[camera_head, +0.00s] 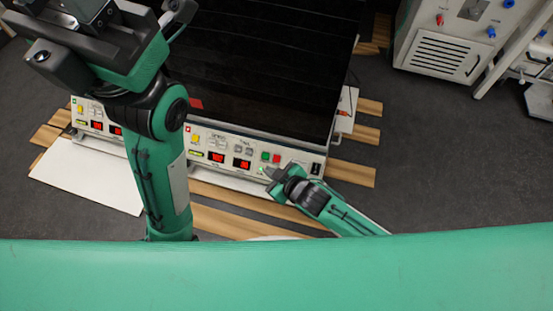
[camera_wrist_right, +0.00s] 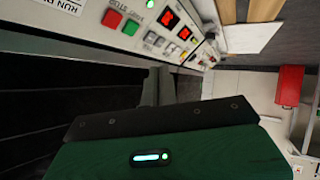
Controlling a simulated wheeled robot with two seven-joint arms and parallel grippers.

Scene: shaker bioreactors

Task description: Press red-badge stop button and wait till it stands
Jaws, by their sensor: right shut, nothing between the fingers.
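The shaker front panel (camera_head: 228,147) nearer my right arm has a small red badge (camera_head: 188,128) at its left end. It carries lit red displays, a green button (camera_head: 265,156) and a red button (camera_head: 277,158). My right gripper (camera_head: 268,173) is shut and empty, its tip at the panel's lower edge just below these buttons. The right wrist view shows the red button (camera_wrist_right: 112,18) and green button (camera_wrist_right: 131,27) uncovered, apart from the fingers (camera_wrist_right: 163,86). My left gripper (camera_head: 85,45) is raised at the upper left; its finger opening is unclear.
A second panel (camera_head: 95,120) with lit red displays stands to the left, partly behind my left arm. The dark shaker platform (camera_head: 270,60) lies behind the panels. A grey cabinet (camera_head: 455,40) stands at the upper right. Open floor (camera_head: 440,150) lies on the right.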

